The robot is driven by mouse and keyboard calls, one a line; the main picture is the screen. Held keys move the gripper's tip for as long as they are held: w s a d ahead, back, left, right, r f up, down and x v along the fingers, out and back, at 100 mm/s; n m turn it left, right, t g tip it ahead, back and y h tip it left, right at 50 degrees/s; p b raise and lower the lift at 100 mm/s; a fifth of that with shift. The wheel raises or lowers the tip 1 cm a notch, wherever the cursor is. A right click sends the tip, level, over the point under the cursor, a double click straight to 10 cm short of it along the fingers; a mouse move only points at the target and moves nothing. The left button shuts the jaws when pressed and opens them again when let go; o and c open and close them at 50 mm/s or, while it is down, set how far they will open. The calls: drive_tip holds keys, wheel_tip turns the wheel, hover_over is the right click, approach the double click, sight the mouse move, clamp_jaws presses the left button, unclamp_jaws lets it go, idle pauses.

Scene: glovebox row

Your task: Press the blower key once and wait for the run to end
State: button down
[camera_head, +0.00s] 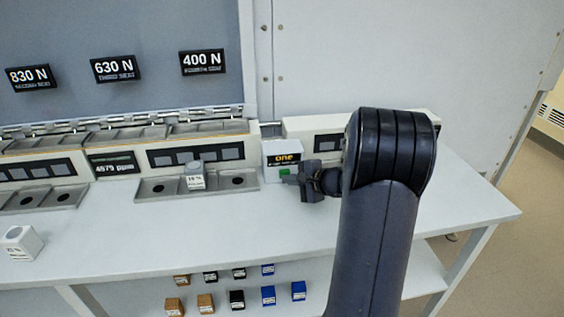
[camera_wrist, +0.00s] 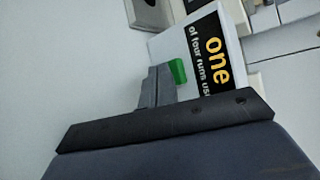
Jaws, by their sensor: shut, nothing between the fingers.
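The blower key appears to be the green key (camera_head: 284,172) on the front of a small white box (camera_head: 271,148). The box's black display (camera_head: 285,158) reads "one" in yellow; in the wrist view the display (camera_wrist: 208,52) reads "one of four runs" and a further word partly cut off. My gripper (camera_head: 291,180) is shut and empty, right at the key. In the wrist view my fingertips (camera_wrist: 160,74) lie just beside the green key (camera_wrist: 177,71); I cannot tell whether they touch it.
A panel beside the box reads "4579 ppm" (camera_head: 113,164). A small labelled block (camera_head: 195,176) sits in a tray (camera_head: 156,189); a white block (camera_head: 20,242) lies at the bench's left. Several coloured blocks (camera_head: 268,295) stand on the lower shelf. The bench front (camera_head: 230,225) is clear.

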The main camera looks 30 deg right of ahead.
drive_tip(key=shift+w, duration=0.1)
idle(0.3)
drive_tip(key=shift+s+a+b, duration=0.2)
drive_tip(key=shift+s+b, duration=0.35)
drive_tip(key=shift+s, duration=0.1)
drive_tip(key=shift+s, duration=0.1)
drive_tip(key=shift+s+a+f+b, duration=0.1)
drive_tip(key=shift+s+a+b, duration=0.05)
drive_tip(key=shift+s+b, duration=0.35)
drive_tip(key=shift+s+a+b, duration=0.15)
drive_tip(key=shift+s+b, duration=0.15)
drive_tip(key=shift+s, duration=0.3)
drive_tip(key=shift+s+a+b, duration=0.25)
drive_tip(key=shift+s+b, duration=0.1)
drive_tip(key=shift+s, duration=0.5)
drive_tip(key=shift+s+a+b, duration=0.25)
drive_tip(key=shift+s+b, duration=0.05)
drive_tip(key=shift+s, duration=0.55)
